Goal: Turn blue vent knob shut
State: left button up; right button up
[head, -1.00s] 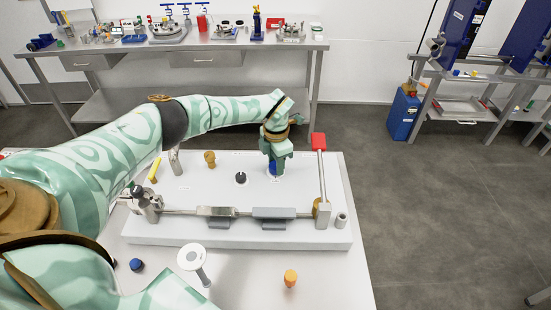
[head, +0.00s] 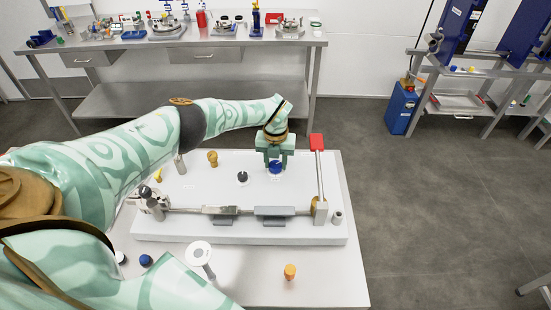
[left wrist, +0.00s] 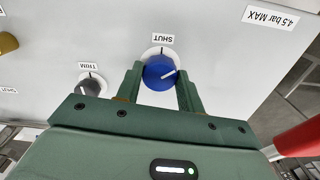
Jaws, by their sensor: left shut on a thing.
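The blue vent knob (head: 275,168) sits on the white panel at its back right. My left gripper (head: 275,163) reaches down over the knob, one finger on each side. In the left wrist view the green fingers (left wrist: 160,77) are closed on the knob's sides. My right gripper is not in view.
A black TRIM knob (head: 242,177) and a brown knob (head: 212,158) stand left of the blue one. A red-topped lever (head: 317,142) rises close on the right. A horizontal rod with grey blocks (head: 274,210) crosses the panel's front. A back bench (head: 190,47) holds assorted parts.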

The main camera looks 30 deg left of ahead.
pick_arm(q)
jog(key=n+p, duration=0.1)
jog(key=n, duration=0.1)
jog(key=n+p, duration=0.1)
jog(key=n, duration=0.2)
jog(key=shift+w+a+r+n, duration=0.1)
jog(key=shift+r+n, duration=0.1)
jog(key=shift+n, duration=0.1)
jog(key=n+p, duration=0.1)
jog(key=n, duration=0.3)
jog(key=shift+n, duration=0.4)
jog(key=o, duration=1)
jog(key=shift+f, duration=0.1)
notch_tip(320, 180, up, 8)
jog(key=p, duration=0.6)
notch_tip(320, 180, up, 8)
jog(key=p, duration=0.2)
send_over(275, 163)
jog(key=shift+r, duration=0.2)
